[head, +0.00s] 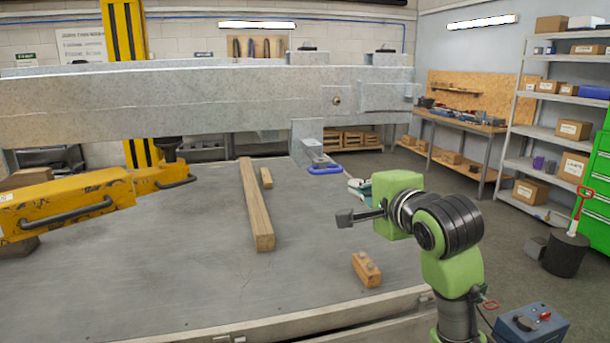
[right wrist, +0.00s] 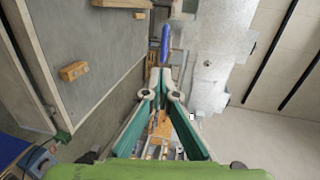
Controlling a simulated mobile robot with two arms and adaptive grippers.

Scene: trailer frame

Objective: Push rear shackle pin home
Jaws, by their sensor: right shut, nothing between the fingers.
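The grey galvanised trailer frame (head: 200,95) spans the head view, with a small round bolt or pin end (head: 336,101) on its side. Below it hangs a metal bracket (head: 314,150) with a blue part (head: 323,169) at its lower end. The blue part also shows in the right wrist view (right wrist: 165,45), just beyond my fingertips. My right gripper (head: 358,187) is right of the bracket; its teal fingers are shut and empty in the right wrist view (right wrist: 164,82). I cannot clearly make out the rear shackle pin. My left gripper is out of view.
A grey platform (head: 170,260) carries a long timber (head: 255,205), a small wood piece (head: 266,178) and a wooden block (head: 366,270) with metal studs. Yellow lifting equipment (head: 70,205) stands at left. A workbench (head: 460,125) and shelves (head: 545,135) are at right, with open floor between.

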